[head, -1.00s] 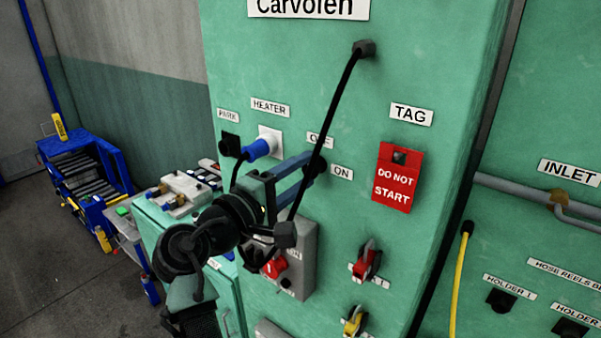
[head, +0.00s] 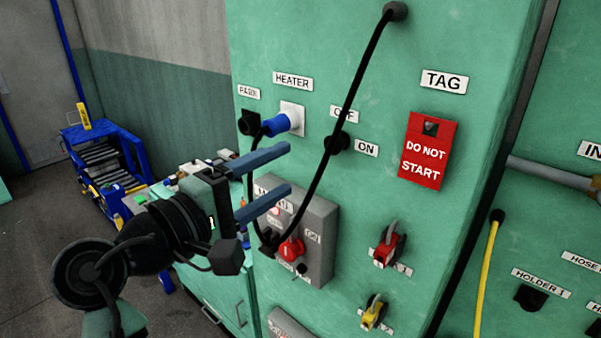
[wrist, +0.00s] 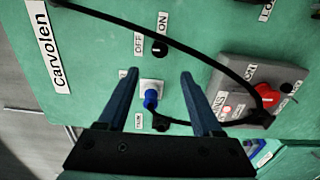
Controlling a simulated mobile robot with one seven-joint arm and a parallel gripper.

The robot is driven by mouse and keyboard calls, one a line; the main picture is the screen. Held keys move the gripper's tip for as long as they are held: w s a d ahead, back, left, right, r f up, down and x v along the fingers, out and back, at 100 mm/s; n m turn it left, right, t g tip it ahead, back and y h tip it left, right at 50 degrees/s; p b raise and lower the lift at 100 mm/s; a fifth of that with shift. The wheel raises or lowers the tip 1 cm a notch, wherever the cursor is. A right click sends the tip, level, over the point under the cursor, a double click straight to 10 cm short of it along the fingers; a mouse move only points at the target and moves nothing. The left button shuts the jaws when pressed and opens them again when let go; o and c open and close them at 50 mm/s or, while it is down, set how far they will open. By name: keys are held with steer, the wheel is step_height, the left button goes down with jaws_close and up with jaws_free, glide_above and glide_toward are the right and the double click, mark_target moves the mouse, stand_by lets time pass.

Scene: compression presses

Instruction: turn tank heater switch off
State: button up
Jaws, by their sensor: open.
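My gripper (head: 289,168) is open and empty, its two blue fingers apart in front of the green panel (head: 300,40). A black knob (head: 335,143) sits between the OFF and ON labels, up and right of the fingers; the wrist view also shows this knob (wrist: 159,48), beyond the fingertips. A black cable partly crosses it in the head view, and its setting is too small to tell. A grey box (head: 322,225) with a red rotary switch (head: 290,249) is below the fingers; its labels are partly hidden. Which control is the tank heater switch is not clearly readable.
A blue plug (head: 277,125) sits in the white socket under the HEATER label. The black cable (head: 352,100) loops across the panel near the fingers. A red DO NOT START tag (head: 427,150) hangs to the right. Red (head: 388,246) and yellow (head: 373,313) valve handles are lower right.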

steer(key=shift+v, duration=1.2)
